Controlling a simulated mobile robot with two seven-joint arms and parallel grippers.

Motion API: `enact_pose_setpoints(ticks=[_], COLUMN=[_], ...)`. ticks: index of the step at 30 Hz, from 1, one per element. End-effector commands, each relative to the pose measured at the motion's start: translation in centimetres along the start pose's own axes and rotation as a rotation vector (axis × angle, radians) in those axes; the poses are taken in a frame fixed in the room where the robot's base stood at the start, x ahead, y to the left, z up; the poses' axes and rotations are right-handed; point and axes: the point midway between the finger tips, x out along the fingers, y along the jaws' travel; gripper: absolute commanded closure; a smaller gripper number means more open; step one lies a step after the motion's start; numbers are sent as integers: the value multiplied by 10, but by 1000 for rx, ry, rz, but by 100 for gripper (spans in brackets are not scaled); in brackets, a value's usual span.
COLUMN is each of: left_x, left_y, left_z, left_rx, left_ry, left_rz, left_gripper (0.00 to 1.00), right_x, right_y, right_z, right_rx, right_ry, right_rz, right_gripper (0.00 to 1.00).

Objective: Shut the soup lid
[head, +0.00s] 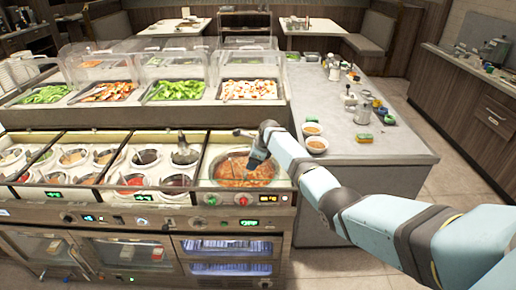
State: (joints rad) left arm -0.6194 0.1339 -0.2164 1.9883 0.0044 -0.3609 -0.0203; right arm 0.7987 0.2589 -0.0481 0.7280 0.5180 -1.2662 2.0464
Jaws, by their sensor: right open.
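The soup well (232,178) at the right end of the lower counter row shows reddish-orange soup with lumps, uncovered in the part I see. I cannot clearly make out the soup lid. A small dark piece (242,133) stands at the back edge of the well, and I cannot tell whether it belongs to the lid. My right arm reaches in from the lower right. My right gripper (257,161) is open, pointing down over the back right part of the well. Whether it touches anything is unclear. My left gripper is out of view.
Smaller sauce wells (145,158) with ladles line the counter to the left. Food trays (177,90) under clear guards stand behind. A grey side counter (372,152) at the right holds bowls (316,145), jars and a sponge. Lit control panels run along the front.

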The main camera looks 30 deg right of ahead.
Motion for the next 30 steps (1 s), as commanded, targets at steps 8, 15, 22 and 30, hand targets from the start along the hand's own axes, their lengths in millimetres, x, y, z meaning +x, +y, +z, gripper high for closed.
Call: enact_pose_setpoints(ticks=[8,15,22,30], left_x=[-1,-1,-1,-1], left_y=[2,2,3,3], left_z=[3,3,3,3], left_rx=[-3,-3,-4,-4], left_ry=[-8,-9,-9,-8], left_rz=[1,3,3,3], left_gripper=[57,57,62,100], right_x=[-48,-61,-61,-15], right_y=[0,0,0,39], right_z=[0,0,0,-27], right_rx=[0,-1,-1,-237], right_ry=[0,1,1,33], right_rz=[-2,-1,0,-61], right_gripper=[49,49,49,49])
